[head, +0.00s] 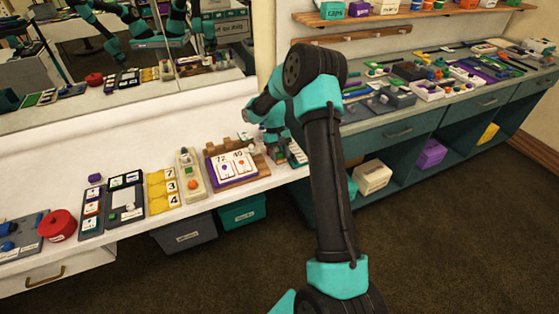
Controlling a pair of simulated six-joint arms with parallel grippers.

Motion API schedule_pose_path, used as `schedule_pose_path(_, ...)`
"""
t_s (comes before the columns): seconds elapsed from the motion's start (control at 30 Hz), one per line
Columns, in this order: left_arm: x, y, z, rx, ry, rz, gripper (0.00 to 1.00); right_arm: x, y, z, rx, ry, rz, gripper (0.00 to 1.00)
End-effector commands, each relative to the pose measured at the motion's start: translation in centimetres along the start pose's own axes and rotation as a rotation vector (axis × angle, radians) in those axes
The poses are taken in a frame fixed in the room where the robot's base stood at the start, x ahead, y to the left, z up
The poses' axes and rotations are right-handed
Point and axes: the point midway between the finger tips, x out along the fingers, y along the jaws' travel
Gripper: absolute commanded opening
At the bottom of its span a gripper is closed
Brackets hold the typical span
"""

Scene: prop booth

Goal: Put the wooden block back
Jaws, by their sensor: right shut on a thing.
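My right gripper (277,152) is low over the right end of the white counter (135,226), beside the purple number board. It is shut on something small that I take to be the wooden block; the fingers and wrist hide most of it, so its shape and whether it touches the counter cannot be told. A brown wooden stand (259,162) is just left of the gripper, partly behind the purple board (209,169) with cards reading 72 and 40. My left gripper is not directly in view.
Left along the counter are a button panel (190,172), yellow number tiles (162,191), a dark card tray (125,199) and a red round tin (57,225). A mirror (110,75) stands behind. A teal bench (405,135) with crowded trays is at the right.

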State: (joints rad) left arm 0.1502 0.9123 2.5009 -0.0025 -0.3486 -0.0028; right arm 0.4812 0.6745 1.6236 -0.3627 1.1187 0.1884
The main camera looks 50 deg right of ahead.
Motion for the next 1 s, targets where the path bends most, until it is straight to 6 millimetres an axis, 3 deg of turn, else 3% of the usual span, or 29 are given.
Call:
schedule_pose_path(0.17, 0.0, 0.0, 0.0, 0.0, 0.0, 0.0, 0.43, 0.2, 0.0, -0.1, 0.0, -0.001, 0.0, 0.27)
schedule_pose_path(0.47, 0.0, 0.0, 0.0, 0.0, 0.0, 0.0, 0.43, 3.2, 0.0, -1.3, 0.0, -0.001, 0.001, 0.27)
schedule_pose_path(0.87, 0.0, 0.0, 0.0, 0.0, 0.0, 0.0, 0.43, 3.5, 0.0, -1.4, 0.0, 0.0, 0.0, 0.27)
schedule_pose_path(0.9, 0.0, 0.0, 0.0, 0.0, 0.0, 0.0, 0.43, 3.5, 0.0, -1.4, 0.0, 0.001, 0.0, 0.48)
schedule_pose_path(1.0, 0.0, 0.0, 0.0, 0.0, 0.0, 0.0, 0.43, 3.5, 0.0, -1.4, 0.0, 0.001, 0.0, 0.57)
